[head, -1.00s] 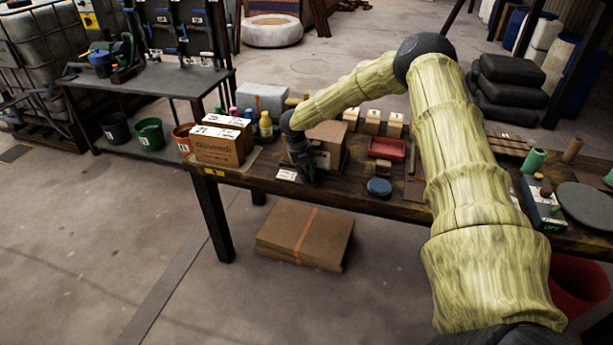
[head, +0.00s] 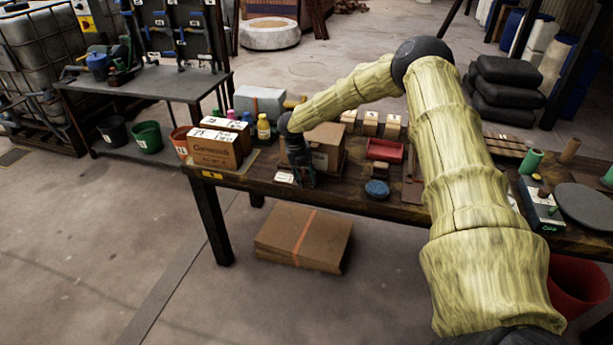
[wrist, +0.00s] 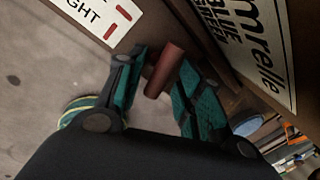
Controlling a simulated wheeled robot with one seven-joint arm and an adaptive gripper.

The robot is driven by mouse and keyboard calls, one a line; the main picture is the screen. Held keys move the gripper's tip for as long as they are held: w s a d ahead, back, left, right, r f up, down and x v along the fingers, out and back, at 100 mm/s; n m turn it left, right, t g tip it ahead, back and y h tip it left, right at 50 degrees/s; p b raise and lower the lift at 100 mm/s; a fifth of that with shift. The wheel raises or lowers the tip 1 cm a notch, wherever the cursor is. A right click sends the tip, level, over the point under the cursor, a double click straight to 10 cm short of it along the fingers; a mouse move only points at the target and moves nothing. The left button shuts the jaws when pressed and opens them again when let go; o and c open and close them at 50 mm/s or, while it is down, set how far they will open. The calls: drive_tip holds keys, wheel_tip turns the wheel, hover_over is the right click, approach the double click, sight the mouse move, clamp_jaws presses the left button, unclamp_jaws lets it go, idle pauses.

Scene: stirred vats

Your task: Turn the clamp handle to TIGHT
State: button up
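The clamp handle is a red-brown rod (wrist: 165,68) in the wrist view. It lies slanted between the two teal fingers of my gripper (wrist: 160,82). A gap shows between the left finger and the rod; the right finger is close beside it, and I cannot tell if they touch. A white label (wrist: 92,18) ending in "GHT", with red marks, is just beyond the fingers at upper left. In the head view my gripper (head: 300,176) points down at the table's front edge, beside the small white label (head: 284,177). The handle is not distinguishable there.
A carton (head: 325,146) stands right behind my gripper, and its printed side (wrist: 245,40) fills the wrist view's upper right. Another carton (head: 214,150) stands to the left. A blue round object (head: 377,189) and a red tray (head: 385,149) are to the right on the table (head: 340,195).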

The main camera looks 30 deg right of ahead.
wheel_tip(320, 180, up, 12)
drive_tip(key=a, duration=0.1)
drive_tip(key=shift+w+a, duration=0.4)
drive_tip(key=shift+o, duration=0.3)
drive_tip(key=shift+f, duration=0.1)
